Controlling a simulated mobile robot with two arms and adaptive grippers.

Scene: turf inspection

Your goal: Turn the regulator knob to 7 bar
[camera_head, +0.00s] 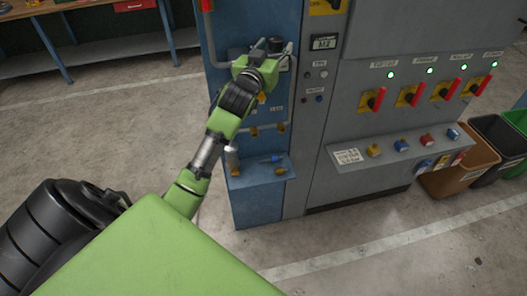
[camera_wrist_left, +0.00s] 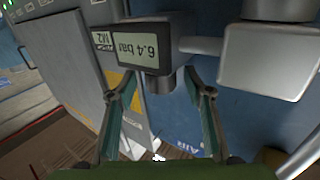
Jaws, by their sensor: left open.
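The regulator's display (camera_wrist_left: 140,47) shows upside down in the left wrist view and seems to read 6.4 bar. A grey cylindrical knob (camera_wrist_left: 161,84) sticks out from the display housing. My left gripper (camera_wrist_left: 163,95) is open, with one finger on each side of the knob; I cannot tell whether either finger touches it. In the head view my left gripper (camera_head: 264,70) is up against the blue panel at the regulator (camera_head: 275,45), and the arm hides most of the knob area. My right gripper is not in view.
A grey cabinet (camera_head: 340,110) with red-handled yellow switches (camera_head: 411,96) stands right of the blue panel (camera_head: 250,205). A small blue shelf (camera_head: 258,172) is below the gripper. Bins (camera_head: 470,165) stand far right. The floor in front is clear.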

